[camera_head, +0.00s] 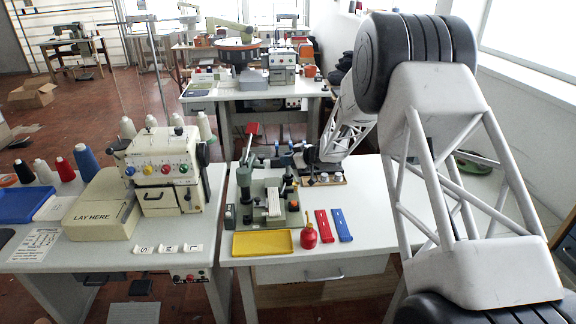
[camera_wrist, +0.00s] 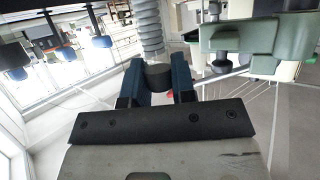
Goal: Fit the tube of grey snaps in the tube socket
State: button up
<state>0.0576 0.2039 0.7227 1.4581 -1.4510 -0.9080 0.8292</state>
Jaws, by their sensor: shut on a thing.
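My gripper (camera_wrist: 158,72) has two blue-padded fingers, shut around the dark end of what appears to be the tube of grey snaps (camera_wrist: 148,28). Its ribbed grey length extends away from the fingers in the wrist view. In the head view my gripper (camera_head: 284,161) is behind the green-grey snap machine (camera_head: 272,203), small and partly hidden. A green part of the machine (camera_wrist: 262,38) shows at the upper right of the wrist view, apart from the held tube. I cannot make out the tube socket clearly in either view.
A wooden rack with several knobs (camera_head: 325,180) stands right of the machine. A yellow tray (camera_head: 262,244), red oiler (camera_head: 309,236), red strip (camera_head: 324,226) and blue strip (camera_head: 341,225) lie in front. The white table (camera_head: 375,215) is clear at right. A cream machine (camera_head: 165,165) stands left.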

aim_at(288, 175)
jog(key=shift+f, duration=1.35)
jog(key=shift+f, duration=0.4)
jog(key=o, duration=0.9)
jog(key=shift+r, duration=0.1)
jog(key=shift+r, duration=0.35)
jog(key=v, duration=1.2)
jog(key=shift+r, duration=0.15)
